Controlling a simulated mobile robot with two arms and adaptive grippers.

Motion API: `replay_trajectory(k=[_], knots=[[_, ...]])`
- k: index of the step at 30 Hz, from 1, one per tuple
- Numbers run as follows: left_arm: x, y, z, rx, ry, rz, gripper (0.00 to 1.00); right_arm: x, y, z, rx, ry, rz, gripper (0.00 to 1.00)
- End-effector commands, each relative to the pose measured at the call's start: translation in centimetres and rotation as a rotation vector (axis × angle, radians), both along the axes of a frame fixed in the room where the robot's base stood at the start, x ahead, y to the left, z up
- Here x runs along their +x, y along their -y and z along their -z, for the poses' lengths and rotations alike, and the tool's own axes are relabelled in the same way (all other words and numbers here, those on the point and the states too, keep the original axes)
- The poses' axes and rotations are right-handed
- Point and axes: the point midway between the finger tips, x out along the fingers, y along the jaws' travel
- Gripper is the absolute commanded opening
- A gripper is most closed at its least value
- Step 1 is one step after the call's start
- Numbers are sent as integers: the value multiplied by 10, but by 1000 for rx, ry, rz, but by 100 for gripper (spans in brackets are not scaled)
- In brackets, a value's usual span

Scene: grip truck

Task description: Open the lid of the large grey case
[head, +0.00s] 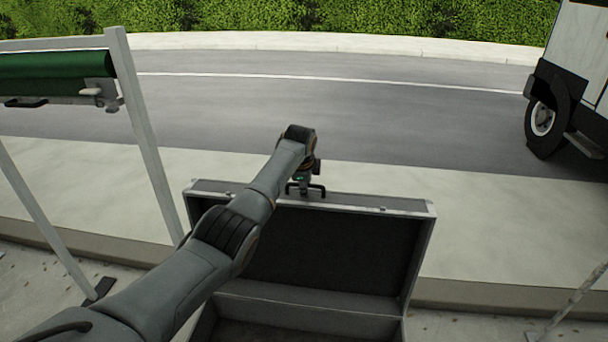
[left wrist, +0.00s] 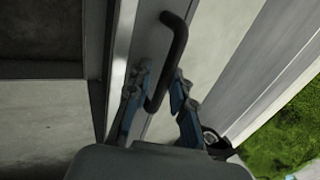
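The large grey case (head: 304,304) stands in front of me with its lid (head: 329,247) raised; its dark inside faces me. A black handle (head: 316,192) sits on the lid's upper edge. My left gripper (head: 303,184) reaches over the case to this handle, partly hidden by its own wrist. The lid's grey rim (left wrist: 125,45) runs along the left finger. My right gripper is not in view.
A white frame (head: 145,130) with a green roll (head: 55,66) stands to the left. A truck with a black wheel (head: 543,120) is at the far right. Pale pavement (head: 500,215) lies behind the case, then a road (head: 400,115) and a hedge (head: 300,15).

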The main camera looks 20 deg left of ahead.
Motion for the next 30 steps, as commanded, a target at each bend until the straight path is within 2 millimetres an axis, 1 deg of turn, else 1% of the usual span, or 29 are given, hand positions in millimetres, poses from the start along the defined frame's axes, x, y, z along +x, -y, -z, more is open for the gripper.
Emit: replay_trajectory(k=[5,15,18,21,24,30], knots=[[-8,2,-18,1,5,0,21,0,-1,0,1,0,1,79],[-35,10,-81,2,10,0,21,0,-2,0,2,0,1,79],[-40,11,-94,3,10,0,21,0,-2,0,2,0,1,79],[-44,12,-102,3,10,0,21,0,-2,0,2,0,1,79],[-46,13,-106,2,9,0,21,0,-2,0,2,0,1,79],[-46,13,-106,2,8,0,21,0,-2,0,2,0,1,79]])
